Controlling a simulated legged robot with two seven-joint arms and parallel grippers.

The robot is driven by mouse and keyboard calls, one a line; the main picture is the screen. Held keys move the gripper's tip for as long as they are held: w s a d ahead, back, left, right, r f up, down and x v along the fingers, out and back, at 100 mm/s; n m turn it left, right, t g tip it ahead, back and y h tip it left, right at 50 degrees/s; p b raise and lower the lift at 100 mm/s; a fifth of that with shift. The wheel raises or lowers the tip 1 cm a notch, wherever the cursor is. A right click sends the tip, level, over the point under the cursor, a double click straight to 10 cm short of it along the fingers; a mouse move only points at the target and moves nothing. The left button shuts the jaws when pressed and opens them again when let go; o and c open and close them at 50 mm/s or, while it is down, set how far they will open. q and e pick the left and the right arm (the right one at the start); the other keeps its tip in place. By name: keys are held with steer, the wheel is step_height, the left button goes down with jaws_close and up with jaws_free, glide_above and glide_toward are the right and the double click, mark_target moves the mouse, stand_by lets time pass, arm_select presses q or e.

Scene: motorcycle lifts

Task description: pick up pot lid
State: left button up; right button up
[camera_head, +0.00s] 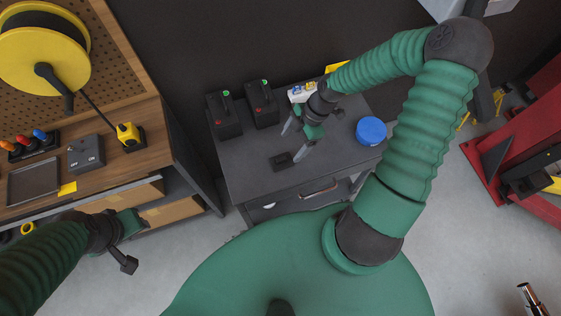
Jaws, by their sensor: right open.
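A round blue lid-like piece (371,131) lies on the right part of the dark grey cabinet top (240,157). It is the nearest match to a pot lid that I see, but I cannot tell for sure. My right gripper (292,144) is over the middle of the cabinet top, left of the blue piece and apart from it. Its fingers are open, with nothing visible between them. A small black block (282,161) lies by its fingertips; I cannot tell if they touch. My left gripper (128,245) is low at the left, away from the cabinet; its jaws are unclear.
Two black boxes (224,115) (261,104) stand at the cabinet's back left. A white, blue and yellow item (302,92) shows behind my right gripper. A wooden workbench (140,160) with a yellow reel (45,60) is left. A red lift (520,145) stands right.

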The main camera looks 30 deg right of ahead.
mark_target(282, 158)
steer(key=x, duration=0.4)
steer(key=shift+s+f, duration=0.1)
steer(key=shift+f, duration=0.1)
steer(key=x, duration=0.5)
steer(key=shift+w+a, duration=0.2)
steer(key=shift+w, duration=0.05)
steer(key=shift+a+r, duration=0.1)
steer(key=shift+c, duration=0.3)
steer(key=shift+s, duration=0.1)
steer(key=shift+c, duration=1.2)
steer(key=c, duration=1.2)
steer(key=shift+o, duration=0.2)
